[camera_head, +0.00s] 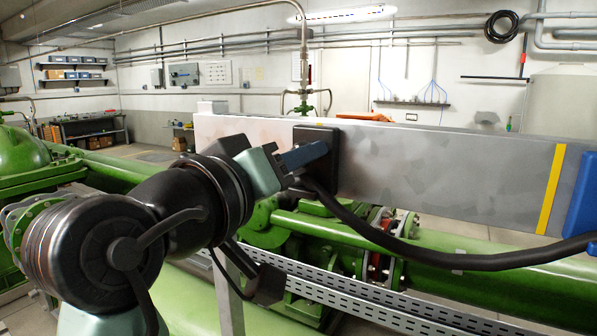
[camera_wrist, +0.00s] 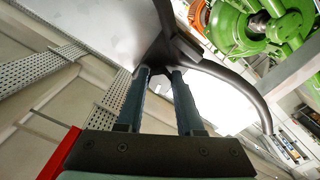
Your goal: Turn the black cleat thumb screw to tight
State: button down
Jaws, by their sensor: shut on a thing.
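The black cleat (camera_head: 328,178) is fixed to the side of a long grey beam. A black hose (camera_head: 375,232) runs from it, sagging to the right. My gripper (camera_head: 322,152) reaches the cleat from the left, its blue-grey fingers pointing at the cleat's face. In the wrist view my gripper (camera_wrist: 160,74) has its two fingertips on either side of a small dark part at the cleat, the thumb screw (camera_wrist: 160,69). The gripper is shut on it. The fingers hide the screw in the head view, and its turn angle cannot be made out.
The grey beam (camera_head: 450,175) carries a yellow stripe (camera_head: 551,190) and a blue block (camera_head: 583,205) at right. Below it are a perforated metal tray (camera_head: 345,300) and green pipes (camera_head: 460,258). The hose hangs close below my gripper.

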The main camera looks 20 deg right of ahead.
jog(key=shift+f+m+b, duration=0.1)
jog(key=shift+m+b, duration=0.5)
jog(key=shift+m, duration=0.8)
jog(key=c, duration=0.5)
grip_release()
jog(key=shift+a, duration=0.1)
jog(key=shift+c, duration=0.2)
jog(key=b+v, duration=0.3)
jog(key=v, duration=1)
jog(key=shift+b, duration=0.35)
jog(key=shift+w, duration=0.15)
